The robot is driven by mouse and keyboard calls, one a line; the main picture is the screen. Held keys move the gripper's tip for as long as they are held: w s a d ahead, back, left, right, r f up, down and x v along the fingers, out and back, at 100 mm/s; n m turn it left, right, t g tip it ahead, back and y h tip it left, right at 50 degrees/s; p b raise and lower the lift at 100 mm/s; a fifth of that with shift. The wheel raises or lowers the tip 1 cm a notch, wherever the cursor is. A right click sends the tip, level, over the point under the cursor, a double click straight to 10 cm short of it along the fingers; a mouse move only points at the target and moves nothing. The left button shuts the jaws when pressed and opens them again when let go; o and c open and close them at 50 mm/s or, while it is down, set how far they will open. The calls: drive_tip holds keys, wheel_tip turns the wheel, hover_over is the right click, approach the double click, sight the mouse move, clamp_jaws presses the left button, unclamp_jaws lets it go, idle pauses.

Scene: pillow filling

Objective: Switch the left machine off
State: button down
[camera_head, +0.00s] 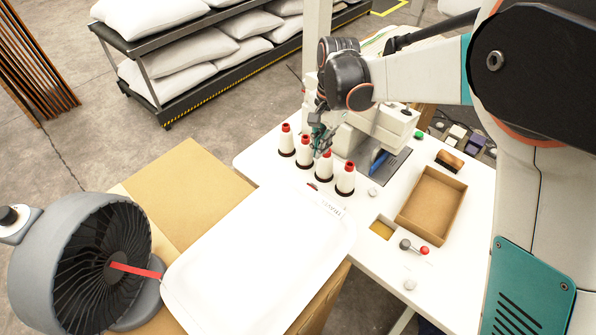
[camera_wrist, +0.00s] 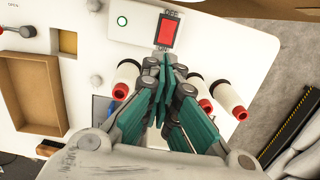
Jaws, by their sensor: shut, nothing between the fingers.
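My gripper (camera_head: 322,140) is shut and empty, above the white table by the thread cones. A round green-ringed button (camera_wrist: 121,21) sits left of the switch. A white machine (camera_head: 372,122) stands behind the cones in the head view, partly hidden by my arm. The switch is not clearly seen in the head view, and its on or off position cannot be told.
Several red-topped cones (camera_head: 345,178) stand close around my gripper. An open cardboard box (camera_head: 456,214) and small knobs (camera_head: 424,251) are at right. A large white rounded body (camera_head: 262,262) lies in front, with a grey fan (camera_head: 98,262) left. Pillow racks (camera_head: 165,112) stand behind.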

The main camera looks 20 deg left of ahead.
drive_tip(key=f, duration=0.4)
drive_tip(key=s+a+f, duration=0.1)
drive_tip(key=f, duration=0.4)
drive_tip(key=s+a+f+b, duration=0.1)
drive_tip(key=f, duration=0.4)
drive_tip(key=shift+s+f, duration=0.25)
